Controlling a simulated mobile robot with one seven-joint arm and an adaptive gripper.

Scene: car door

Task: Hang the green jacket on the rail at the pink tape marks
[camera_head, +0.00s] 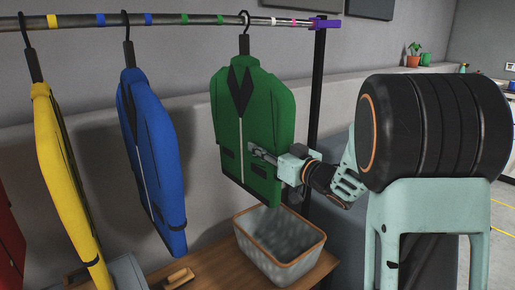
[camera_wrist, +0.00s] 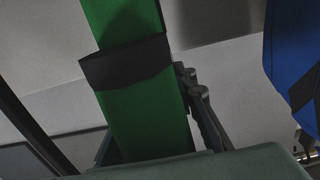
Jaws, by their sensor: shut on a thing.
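The green jacket (camera_head: 258,120) is upright on a black hanger at the right part of the rail (camera_head: 200,20). Its hook (camera_head: 244,18) is at the rail, right of two green tape marks and left of a pale, pinkish mark (camera_head: 273,21); I cannot tell whether it bears on the rail. My gripper (camera_head: 262,153) is shut on the green jacket at its front, near the lower right side. In the wrist view, the jacket (camera_wrist: 150,120) shows as a green strip with a dark band between my fingers. The colours of the small right-hand marks are hard to tell.
A blue jacket (camera_head: 150,150) and a yellow jacket (camera_head: 62,165) hang to the left. A purple piece (camera_head: 327,23) caps the rail by a black post (camera_head: 317,85). A grey basket (camera_head: 268,262) stands on a wooden bench (camera_head: 215,268) below, beside a brush-like object (camera_head: 177,279).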

